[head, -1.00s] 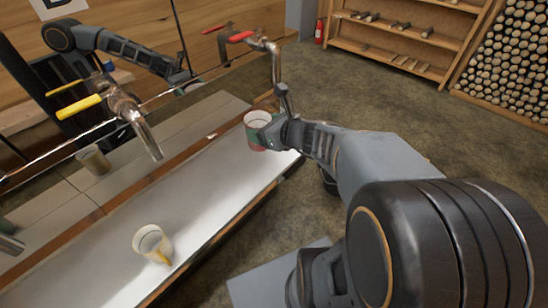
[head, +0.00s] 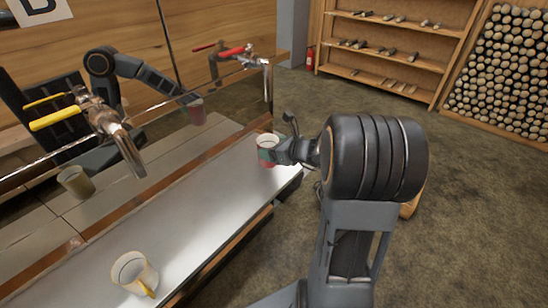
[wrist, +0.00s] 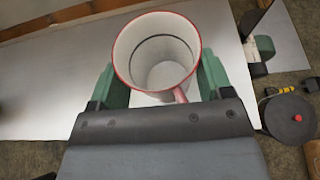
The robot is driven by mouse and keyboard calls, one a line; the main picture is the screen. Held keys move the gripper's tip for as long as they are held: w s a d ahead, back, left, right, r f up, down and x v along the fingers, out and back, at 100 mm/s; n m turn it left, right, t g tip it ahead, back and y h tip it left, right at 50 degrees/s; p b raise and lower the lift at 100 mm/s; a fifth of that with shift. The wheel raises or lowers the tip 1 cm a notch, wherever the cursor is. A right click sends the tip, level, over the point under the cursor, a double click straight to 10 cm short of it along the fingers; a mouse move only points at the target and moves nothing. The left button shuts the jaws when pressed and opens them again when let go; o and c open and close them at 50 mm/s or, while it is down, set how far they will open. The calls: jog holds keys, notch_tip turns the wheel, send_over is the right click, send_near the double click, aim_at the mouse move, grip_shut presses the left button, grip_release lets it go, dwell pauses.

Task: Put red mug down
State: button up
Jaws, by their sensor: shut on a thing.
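The red mug (head: 267,142), white inside with a red rim, is upright at the far end of the metal shelf (head: 190,205), below the red-handled tap (head: 236,51). My gripper (head: 277,152) is shut on it from the right. In the wrist view, the green fingers of my gripper (wrist: 157,82) sit on both sides of the mug (wrist: 157,45), and its reddish handle points toward my palm. The mug's inside looks empty. Its base is over or on the shelf near the end; I cannot tell whether it touches.
A white mug with a yellow handle (head: 133,272) stands at the shelf's near end. A yellow-handled tap (head: 60,116) juts out above the shelf. The shiny back panel mirrors the mugs and my arm. Shelf between the mugs is clear. Open floor (head: 450,200) lies right.

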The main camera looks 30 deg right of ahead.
jog(key=shift+w+d+f, duration=0.2)
jog(key=shift+w+f, duration=0.05)
jog(key=shift+f, duration=0.1)
jog(key=shift+w+f+b, duration=0.1)
jog(key=shift+f+b, duration=0.25)
jog(key=shift+f, duration=1.25)
jog(key=shift+f, duration=0.15)
jog(key=shift+f, duration=0.1)
jog(key=o, duration=1)
